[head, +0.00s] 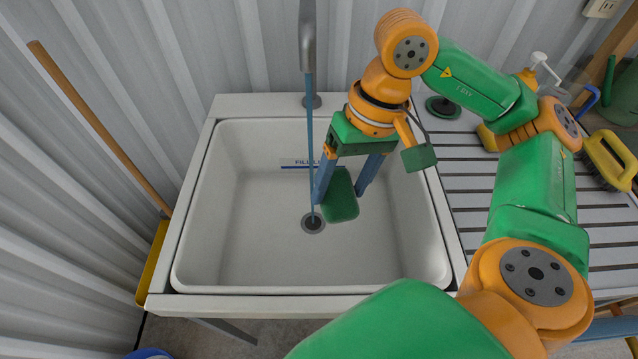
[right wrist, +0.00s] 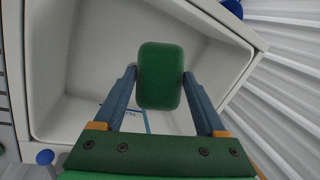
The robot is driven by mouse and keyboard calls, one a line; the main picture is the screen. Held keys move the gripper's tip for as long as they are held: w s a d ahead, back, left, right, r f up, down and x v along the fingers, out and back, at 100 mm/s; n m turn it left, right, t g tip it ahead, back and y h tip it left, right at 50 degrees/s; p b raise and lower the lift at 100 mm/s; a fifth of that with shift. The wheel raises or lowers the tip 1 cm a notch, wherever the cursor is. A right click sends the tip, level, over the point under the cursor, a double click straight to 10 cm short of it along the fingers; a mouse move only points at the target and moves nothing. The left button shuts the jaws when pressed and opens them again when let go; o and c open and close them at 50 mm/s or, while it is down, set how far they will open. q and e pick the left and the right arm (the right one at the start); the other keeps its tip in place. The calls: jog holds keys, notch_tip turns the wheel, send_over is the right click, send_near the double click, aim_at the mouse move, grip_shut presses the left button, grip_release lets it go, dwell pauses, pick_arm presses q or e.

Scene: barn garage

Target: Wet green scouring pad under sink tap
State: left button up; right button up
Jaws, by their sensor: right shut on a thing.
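The green scouring pad (head: 341,197) is held between the two blue fingers of my right gripper (head: 338,192), inside the white sink (head: 195,215). In the right wrist view the pad (right wrist: 160,76) sits squarely between the fingertips, clasped on both sides. The tap (head: 307,38) stands at the back of the sink, and a thin blue stream (head: 310,140) falls from it to the drain (head: 313,224). In the head view the stream passes along the left finger, just left of the pad; I cannot tell whether it touches the pad. My left gripper is not in view.
A slatted drainboard (head: 465,185) lies right of the sink, with a yellow brush (head: 608,160), a spray bottle (head: 541,66) and a green watering can (head: 624,98). A wooden handle (head: 100,128) leans on the left wall. The sink's left half is empty.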

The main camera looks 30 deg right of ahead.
aim_at(346, 167)
jog(key=s+d+r+m, duration=0.1)
jog(key=r, duration=0.1)
jog(key=s+d+r+m+t+p, duration=0.1)
jog(key=d, duration=0.1)
jog(key=shift+s+d+r, duration=0.1)
jog(key=shift+d+r, duration=0.2)
jog(key=shift+r, duration=0.05)
jog(key=w+a+f+p, duration=0.1)
jog(key=w+f+p, duration=0.2)
jog(key=w, duration=0.9)
jog(key=shift+w+a+p, duration=0.4)
jog(key=shift+p, duration=0.05)
jog(key=s+b, duration=0.1)
jog(key=s, duration=0.1)
jog(key=s+b, duration=0.2)
jog(key=s, duration=0.1)
jog(key=s+d+b, duration=0.1)
jog(key=s, duration=0.1)
jog(key=shift+s+d+f, duration=0.1)
jog(key=shift+s, duration=0.4)
